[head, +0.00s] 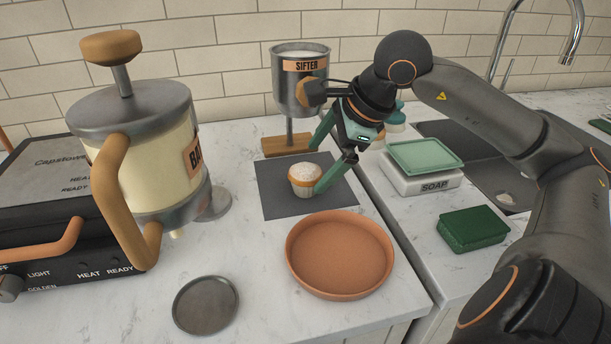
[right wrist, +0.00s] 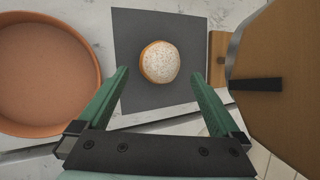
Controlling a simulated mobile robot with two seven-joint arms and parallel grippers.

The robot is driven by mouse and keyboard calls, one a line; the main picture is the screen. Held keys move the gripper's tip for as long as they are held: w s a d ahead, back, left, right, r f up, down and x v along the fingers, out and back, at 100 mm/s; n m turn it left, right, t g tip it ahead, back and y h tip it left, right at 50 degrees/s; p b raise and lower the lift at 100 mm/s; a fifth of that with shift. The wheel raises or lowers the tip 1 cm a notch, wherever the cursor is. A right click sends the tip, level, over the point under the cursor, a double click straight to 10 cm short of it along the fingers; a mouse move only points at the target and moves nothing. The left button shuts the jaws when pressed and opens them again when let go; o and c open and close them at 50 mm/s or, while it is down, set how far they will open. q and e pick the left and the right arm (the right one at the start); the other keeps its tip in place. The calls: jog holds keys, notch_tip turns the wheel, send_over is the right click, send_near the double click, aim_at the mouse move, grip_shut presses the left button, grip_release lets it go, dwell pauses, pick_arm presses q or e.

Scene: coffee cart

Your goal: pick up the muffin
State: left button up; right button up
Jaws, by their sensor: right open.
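The muffin (head: 304,179) has a white-dusted top and an orange-brown side. It sits upright on a dark grey mat (head: 277,207) on the counter. My right gripper (head: 318,160) reaches in from the right, with its green fingers close to the muffin's right and back side. In the right wrist view the muffin (right wrist: 159,62) lies ahead, between the lines of the two fingers (right wrist: 160,80). The fingers are open, with nothing between their tips. My left gripper is not in view.
A sifter (head: 300,88) on a wooden base stands just behind the mat. A terracotta dish (head: 340,255) is in front of it. A batter dispenser (head: 140,150) stands left. A soap tray (head: 421,172) and green sponge (head: 472,229) are right. A grey disc (head: 206,305) lies front left.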

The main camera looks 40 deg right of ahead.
aim_at(312, 169)
jog(key=shift+p+x, duration=0.5)
jog(key=shift+x, duration=0.65)
jog(key=shift+w+a+f, duration=0.15)
jog(key=shift+w+f, duration=0.1)
jog(key=shift+f, duration=0.05)
jog(key=shift+w+f, duration=0.15)
jog(key=shift+f, duration=0.2)
jog(key=c, duration=1.5)
jog(key=shift+r, duration=0.15)
